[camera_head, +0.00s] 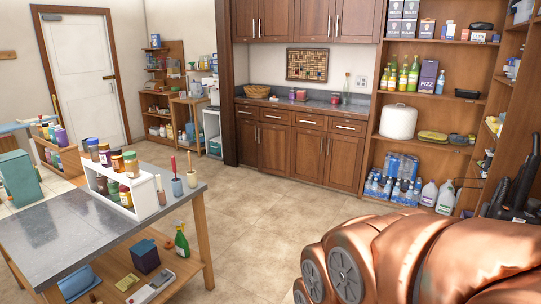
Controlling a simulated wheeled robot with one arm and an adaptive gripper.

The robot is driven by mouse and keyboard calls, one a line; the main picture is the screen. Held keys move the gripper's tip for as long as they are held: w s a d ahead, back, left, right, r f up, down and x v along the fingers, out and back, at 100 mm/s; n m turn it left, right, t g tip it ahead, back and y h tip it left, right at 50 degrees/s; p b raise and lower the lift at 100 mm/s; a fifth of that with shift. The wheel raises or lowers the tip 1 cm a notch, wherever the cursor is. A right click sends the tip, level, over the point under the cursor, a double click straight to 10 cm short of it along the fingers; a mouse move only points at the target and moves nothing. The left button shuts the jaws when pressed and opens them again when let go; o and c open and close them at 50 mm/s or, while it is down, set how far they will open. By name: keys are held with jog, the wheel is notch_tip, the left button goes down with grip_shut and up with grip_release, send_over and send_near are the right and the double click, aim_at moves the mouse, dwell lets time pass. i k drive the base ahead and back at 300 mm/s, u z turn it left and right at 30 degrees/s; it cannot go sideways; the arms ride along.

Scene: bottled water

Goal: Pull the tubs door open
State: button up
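No door marked as a tub's door can be made out. The doors in view are a white room door (87,75) at the back left and brown lower cabinet doors (308,156) and upper cabinet doors (312,18) along the back wall; all look shut. My copper-coloured arm fills the lower right of the head view. A black part at the right edge appears to be my gripper (515,190); its fingers cannot be made out clearly. It stands far in front of the cabinets, and I see nothing clearly held in it.
A grey-topped table (85,235) with a white jar rack (125,193) stands at the left front. Tall wooden shelves (432,100) hold bottles, boxes and water packs at the right. The tiled floor (262,208) between table and cabinets is clear.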

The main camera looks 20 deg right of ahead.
aim_at(274, 140)
jog(key=z, duration=0.15)
jog(key=i, duration=0.95)
jog(key=z, duration=0.3)
jog(key=i, duration=4.3)
jog(key=u, duration=0.7)
jog(key=i, duration=1.85)
jog(key=u, duration=0.4)
